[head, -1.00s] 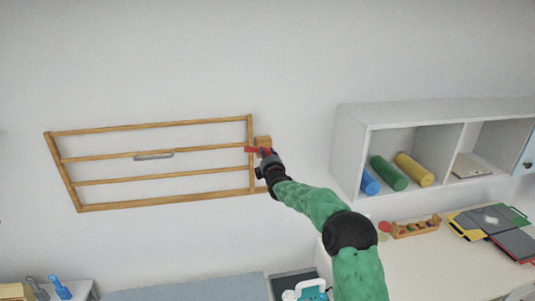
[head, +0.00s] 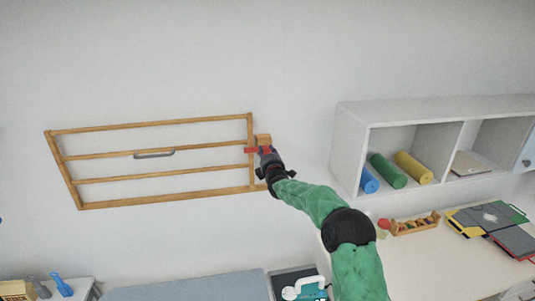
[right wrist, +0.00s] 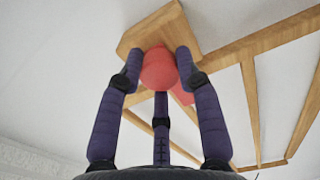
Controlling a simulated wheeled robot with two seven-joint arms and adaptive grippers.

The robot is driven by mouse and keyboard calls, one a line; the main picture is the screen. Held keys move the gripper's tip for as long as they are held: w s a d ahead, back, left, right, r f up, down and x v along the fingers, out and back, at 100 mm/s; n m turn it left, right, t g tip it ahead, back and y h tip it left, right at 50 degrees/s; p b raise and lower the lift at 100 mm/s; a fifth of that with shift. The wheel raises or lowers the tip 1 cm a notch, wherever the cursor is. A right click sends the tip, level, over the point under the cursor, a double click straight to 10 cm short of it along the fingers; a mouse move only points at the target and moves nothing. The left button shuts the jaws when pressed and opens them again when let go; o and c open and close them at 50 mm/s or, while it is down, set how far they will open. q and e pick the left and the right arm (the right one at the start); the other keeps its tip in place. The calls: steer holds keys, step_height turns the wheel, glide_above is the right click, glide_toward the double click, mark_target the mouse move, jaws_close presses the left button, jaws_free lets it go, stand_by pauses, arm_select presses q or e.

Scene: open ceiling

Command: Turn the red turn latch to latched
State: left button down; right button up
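The red turn latch (head: 251,149) is on a wooden block (head: 263,139) at the right end of a slatted wooden gate (head: 180,122). In the head view its red arm points left, roughly level, over the gate's right post. My right gripper (head: 264,151) is at the latch. In the right wrist view its fingertips close on both sides of the round red knob (right wrist: 159,68), below the wooden block (right wrist: 160,32). The far part of the latch is mostly hidden behind the knob and a finger. My left gripper is not in view.
A grey handle (head: 154,154) is on the gate. To the right, a white shelf (head: 430,111) holds blue, green and yellow rolls above a pale desk (head: 425,260). The wall around the gate is bare.

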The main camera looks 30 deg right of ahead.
steer(key=o, duration=0.4)
steer(key=shift+w+a+r, duration=0.1)
steer(key=shift+a+r, duration=0.1)
steer(key=shift+r, duration=0.05)
steer(key=shift+o, duration=0.2)
steer(key=shift+a+f, duration=0.1)
steer(key=shift+a, duration=0.1)
steer(key=shift+d+f, duration=0.15)
steer(key=shift+d, duration=0.05)
steer(key=shift+s, duration=0.4)
steer(key=v, duration=1.1)
steer(key=shift+a, duration=0.35)
